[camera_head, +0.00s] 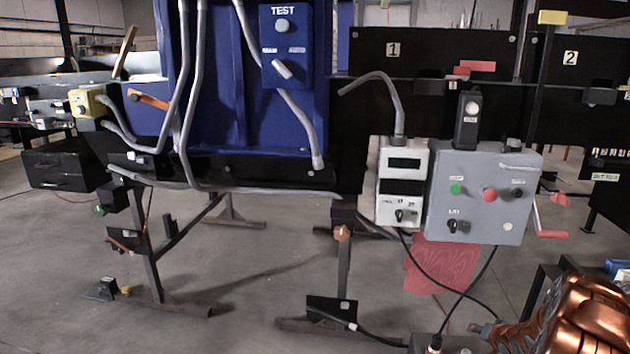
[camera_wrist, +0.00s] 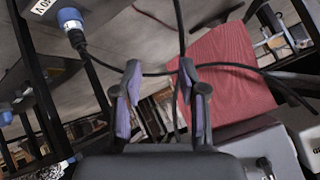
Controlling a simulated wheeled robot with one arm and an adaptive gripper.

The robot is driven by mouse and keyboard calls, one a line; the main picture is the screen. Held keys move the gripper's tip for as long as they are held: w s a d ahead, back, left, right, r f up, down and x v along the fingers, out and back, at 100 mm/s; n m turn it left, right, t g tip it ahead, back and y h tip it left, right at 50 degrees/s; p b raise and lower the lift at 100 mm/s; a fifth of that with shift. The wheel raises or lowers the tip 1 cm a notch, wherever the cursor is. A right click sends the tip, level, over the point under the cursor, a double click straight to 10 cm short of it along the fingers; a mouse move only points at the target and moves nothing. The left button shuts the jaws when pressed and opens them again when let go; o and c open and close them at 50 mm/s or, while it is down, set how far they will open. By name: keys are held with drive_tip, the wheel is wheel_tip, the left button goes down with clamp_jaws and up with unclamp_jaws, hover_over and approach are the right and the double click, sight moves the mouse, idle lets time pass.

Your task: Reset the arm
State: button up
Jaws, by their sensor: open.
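My gripper (camera_wrist: 160,105) shows in the wrist view with its two purple-padded fingers apart and nothing between them. A dark cable passes behind the fingertips; I cannot tell whether it touches them. In the head view the gripper is not visible. A copper-coloured part of my arm shows at the bottom right of the head view.
A grey control box (camera_head: 480,222) with buttons and a white meter box (camera_head: 403,160) hang on the conveyor frame. A blue TEST panel (camera_head: 283,60) stands left of them. A red sheet (camera_head: 440,268) hangs below, also in the wrist view (camera_wrist: 228,75). Floor (camera_head: 250,290) is open.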

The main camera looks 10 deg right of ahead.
drive_tip(key=s+a+r+n+g+p, duration=0.1)
drive_tip(key=s+a+r+g+p, duration=0.2)
drive_tip(key=a+r, duration=0.5)
drive_tip(key=s+a+r+n+g+p, duration=0.1)
drive_tip(key=s+a+r+n+p, duration=0.3)
drive_tip(key=r, duration=0.8)
drive_tip(key=s+a+r+m+g+p, duration=0.1)
drive_tip(key=s+a+r+p, duration=0.1)
drive_tip(key=a+r+p, duration=0.65)
drive_tip(key=s+a+r+n+g+p, duration=0.1)
drive_tip(key=s+a+r+g+p, duration=0.1)
drive_tip(key=s+a+r, duration=0.5)
drive_tip(key=s+a+r+n+g+y+p, duration=0.1)
drive_tip(key=s+a+r+p, duration=0.3)
drive_tip(key=s, duration=0.9)
drive_tip(key=s+a+r+n+g+y+p, duration=0.1)
drive_tip(key=s+a+r+n+g+p, duration=0.2)
drive_tip(key=s+a+r, duration=0.7)
drive_tip(key=shift+s+a+r+p, duration=0.35)
drive_tip(key=shift+s+a+p, duration=0.15)
drive_tip(key=shift+p, duration=0.1)
